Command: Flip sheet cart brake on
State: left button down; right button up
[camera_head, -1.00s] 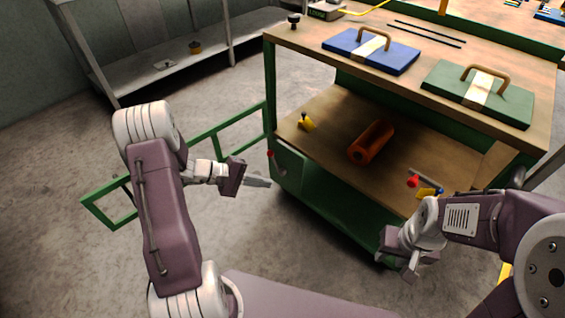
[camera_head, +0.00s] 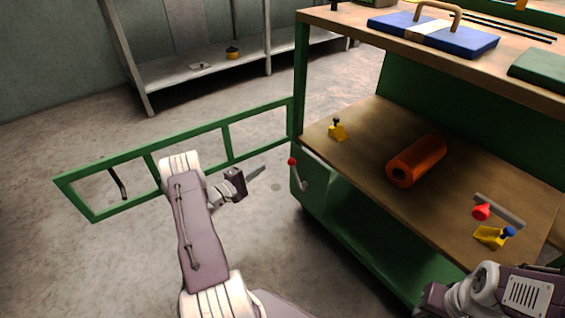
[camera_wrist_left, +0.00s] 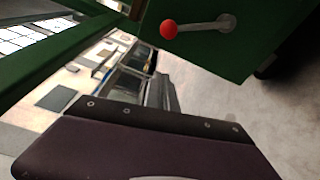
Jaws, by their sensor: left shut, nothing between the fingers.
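The green cart (camera_head: 345,228) with wooden decks stands at the right. A brake lever (camera_head: 299,174) with a red ball tip is on its near left corner. The lever tilts up to the left from its pivot in the head view. In the left wrist view the red ball (camera_wrist_left: 168,29) and its rod show on the green panel, ahead of the fingers. My left gripper (camera_head: 258,172) is shut and empty, left of the lever and apart from it. My right gripper (camera_head: 432,299) is at the bottom edge, partly cut off; its jaws are unclear.
A green rail frame (camera_head: 190,135) extends left from the cart, behind my left arm. A blue case (camera_head: 435,36) lies on top. A grey shelf (camera_head: 205,70) stands behind. The left floor is open.

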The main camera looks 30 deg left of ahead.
aim_at(296, 174)
pick_arm(q)
jog(key=w+d+b, duration=0.2)
jog(key=b, duration=0.1)
jog(key=w+d+b, duration=0.2)
jog(key=w, duration=0.1)
jog(key=w+d+b, duration=0.1)
jog(key=w+b, duration=0.1)
jog(key=b, duration=0.1)
jog(key=shift+w+d+r+b, duration=0.15)
jog(key=shift+w+d+b, duration=0.15)
jog(key=shift+d, duration=0.1)
jog(key=shift+r, duration=0.1)
jog(key=shift+s, duration=0.1)
